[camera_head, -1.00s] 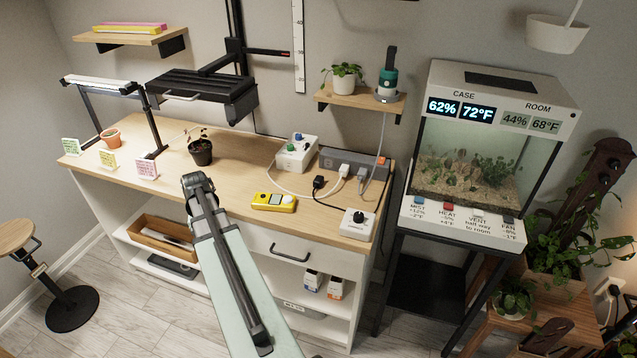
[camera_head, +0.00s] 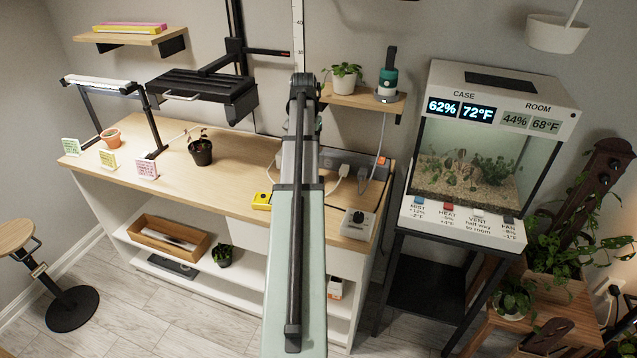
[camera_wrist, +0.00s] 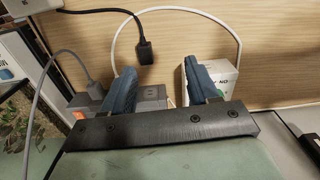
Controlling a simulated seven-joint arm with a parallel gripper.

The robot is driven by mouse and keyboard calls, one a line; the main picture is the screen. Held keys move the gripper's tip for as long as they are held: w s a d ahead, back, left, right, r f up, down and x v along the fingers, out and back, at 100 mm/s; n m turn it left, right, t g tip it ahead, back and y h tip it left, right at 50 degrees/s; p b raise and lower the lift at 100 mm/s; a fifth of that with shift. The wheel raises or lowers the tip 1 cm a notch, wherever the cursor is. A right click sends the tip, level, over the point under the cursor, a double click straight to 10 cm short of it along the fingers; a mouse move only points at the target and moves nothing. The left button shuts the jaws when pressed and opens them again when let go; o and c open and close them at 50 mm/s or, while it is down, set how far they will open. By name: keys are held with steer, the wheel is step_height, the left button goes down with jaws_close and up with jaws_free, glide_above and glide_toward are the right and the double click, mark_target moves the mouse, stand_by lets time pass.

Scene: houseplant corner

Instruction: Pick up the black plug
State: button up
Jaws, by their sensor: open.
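The black plug (camera_wrist: 146,52) shows in the wrist view above the wooden desk top, on a black cord coming from the upper left. My gripper (camera_wrist: 160,70) is open, with its two blue fingers apart and nothing between them. The plug lies beyond the fingertips, between their lines and nearer the left one; the distance is hard to judge. In the head view my gripper (camera_head: 304,84) is over the back of the desk, and my arm hides the plug.
A grey power strip (camera_head: 349,157) with plugs and cords stands at the desk's back right; its orange end shows in the wrist view. A white box (camera_wrist: 226,77) is by the right finger. A white dial box (camera_head: 358,223) and yellow meter (camera_head: 262,200) are nearer the front.

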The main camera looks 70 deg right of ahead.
steer(key=s+d, duration=0.3)
steer(key=shift+m, duration=0.3)
steer(key=shift+s+a+f, duration=0.1)
steer(key=shift+a+f, duration=0.05)
steer(key=shift+f, duration=3.1)
steer(key=shift+s+a+f, duration=0.1)
steer(key=shift+f, duration=3.15)
jaws_close()
